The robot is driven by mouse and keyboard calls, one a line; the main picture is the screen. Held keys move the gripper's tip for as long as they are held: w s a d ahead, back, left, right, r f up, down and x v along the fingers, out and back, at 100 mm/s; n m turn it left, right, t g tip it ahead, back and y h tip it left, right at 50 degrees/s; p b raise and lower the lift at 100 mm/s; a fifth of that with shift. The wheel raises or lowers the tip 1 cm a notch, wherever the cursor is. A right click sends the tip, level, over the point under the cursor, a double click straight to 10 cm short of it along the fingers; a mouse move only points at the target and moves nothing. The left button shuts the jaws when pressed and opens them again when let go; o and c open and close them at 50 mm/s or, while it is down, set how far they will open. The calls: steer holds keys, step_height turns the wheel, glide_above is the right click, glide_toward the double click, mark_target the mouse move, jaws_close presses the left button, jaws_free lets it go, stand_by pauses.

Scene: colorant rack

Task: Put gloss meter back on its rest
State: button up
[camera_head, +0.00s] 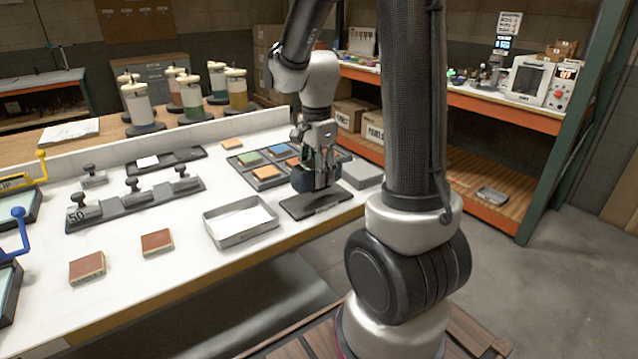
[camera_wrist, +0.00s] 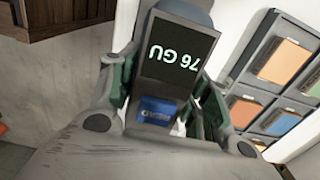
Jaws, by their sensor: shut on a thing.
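The gloss meter (camera_head: 303,183) is a dark blue-black block held in my gripper (camera_head: 322,172), directly over the rest. In the wrist view the gloss meter (camera_wrist: 180,52) shows a dark screen reading "76 GU" and a blue label below it. The green-padded fingers of my gripper (camera_wrist: 158,108) are shut on its two sides. The rest (camera_head: 332,203) is a flat dark plate on the white bench. The meter's underside is hidden, so I cannot tell whether it touches the plate.
A tile tray (camera_head: 237,167) with coloured tiles lies just behind the rest, and a shallow metal tray (camera_head: 240,238) lies to its left. A grey block (camera_head: 361,173) is close on the right. Two brown tiles (camera_head: 157,242) lie farther left, with bare bench between.

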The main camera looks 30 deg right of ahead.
steer(key=shift+f, duration=1.55)
steer(key=shift+a+f, duration=0.1)
steer(key=o, duration=1.4)
